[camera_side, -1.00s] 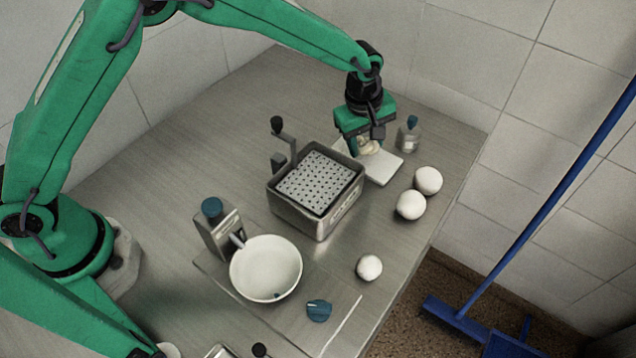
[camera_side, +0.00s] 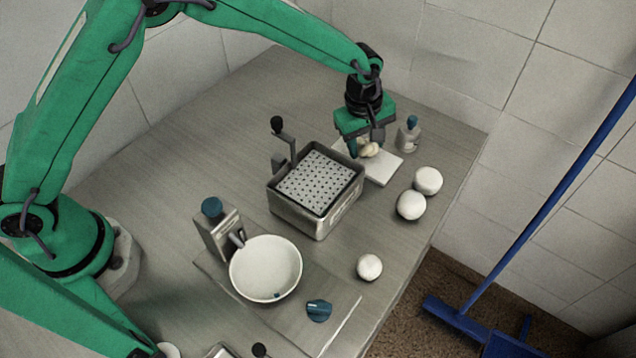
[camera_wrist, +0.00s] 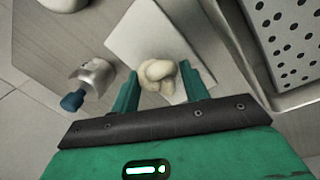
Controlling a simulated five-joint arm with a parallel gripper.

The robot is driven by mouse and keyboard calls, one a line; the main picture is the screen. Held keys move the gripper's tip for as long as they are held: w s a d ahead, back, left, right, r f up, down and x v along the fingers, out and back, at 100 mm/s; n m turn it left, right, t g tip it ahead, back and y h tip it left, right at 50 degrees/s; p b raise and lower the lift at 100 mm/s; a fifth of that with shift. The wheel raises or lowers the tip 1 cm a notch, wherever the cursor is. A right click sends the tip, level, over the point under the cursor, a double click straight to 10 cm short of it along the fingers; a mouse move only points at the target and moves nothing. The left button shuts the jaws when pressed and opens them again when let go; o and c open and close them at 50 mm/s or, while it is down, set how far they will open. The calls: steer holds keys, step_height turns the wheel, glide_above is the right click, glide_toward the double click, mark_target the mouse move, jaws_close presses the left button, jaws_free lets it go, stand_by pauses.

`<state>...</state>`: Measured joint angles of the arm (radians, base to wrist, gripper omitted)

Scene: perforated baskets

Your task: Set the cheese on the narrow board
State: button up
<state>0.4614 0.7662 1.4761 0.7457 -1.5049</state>
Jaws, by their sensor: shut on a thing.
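The cheese (camera_side: 368,149) is a pale, knotted lump between my gripper's fingers, over the white narrow board (camera_side: 384,169). My gripper (camera_side: 362,150) is shut on it. In the wrist view the cheese (camera_wrist: 157,76) sits between the two green fingertips (camera_wrist: 158,84), with the board (camera_wrist: 140,30) behind and below it. I cannot tell whether the cheese touches the board.
A metal box with a perforated basket (camera_side: 318,184) stands close left of the board. A small blue-capped bottle (camera_side: 408,135) stands behind it. White balls (camera_side: 411,205) lie to the right and in front. A white bowl (camera_side: 265,268) stands nearer the front.

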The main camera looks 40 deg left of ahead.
steer(key=shift+f, duration=0.3)
stand_by(0.5)
steer(key=o, duration=1.1)
steer(key=shift+r, duration=4)
steer(key=shift+a+r, duration=0.1)
